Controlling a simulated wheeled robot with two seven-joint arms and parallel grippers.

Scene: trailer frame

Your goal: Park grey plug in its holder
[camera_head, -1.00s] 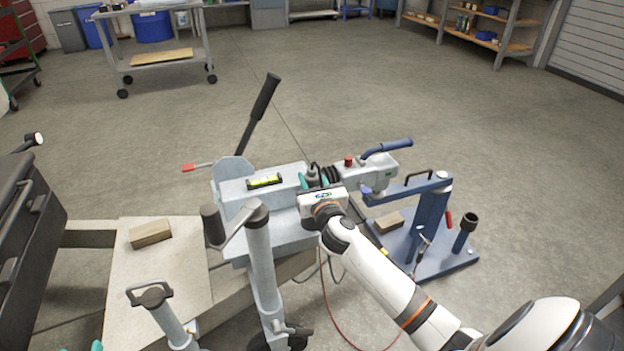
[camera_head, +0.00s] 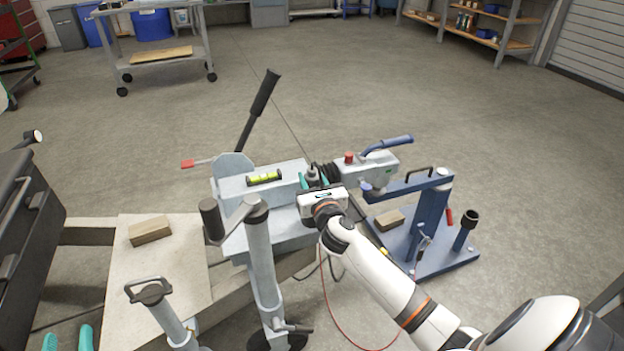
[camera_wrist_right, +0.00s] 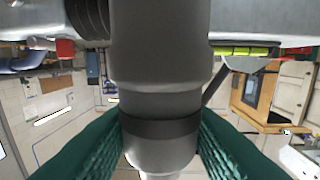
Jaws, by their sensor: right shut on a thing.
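The grey plug (camera_wrist_right: 158,75) is a thick grey cylinder with a dark band, and it fills the middle of the right wrist view. The teal fingers of my right gripper (camera_wrist_right: 160,140) are shut on it from both sides. In the head view the right gripper (camera_head: 314,181) is beside the pale trailer drawbar, close to the black bellows, and the plug (camera_head: 313,171) shows as a small grey piece between its fingers. I cannot make out the holder or whether the plug touches it. My left gripper (camera_head: 67,341) shows only as two separated teal fingertips at the bottom left edge.
A yellow-green level (camera_head: 264,178) lies on the drawbar. The jockey wheel post (camera_head: 262,255) stands in front, and a black lever (camera_head: 258,110) rises behind. The blue stand (camera_head: 428,225) is at the right. A wood block (camera_head: 150,230) lies on the board. A red cable hangs below my right arm.

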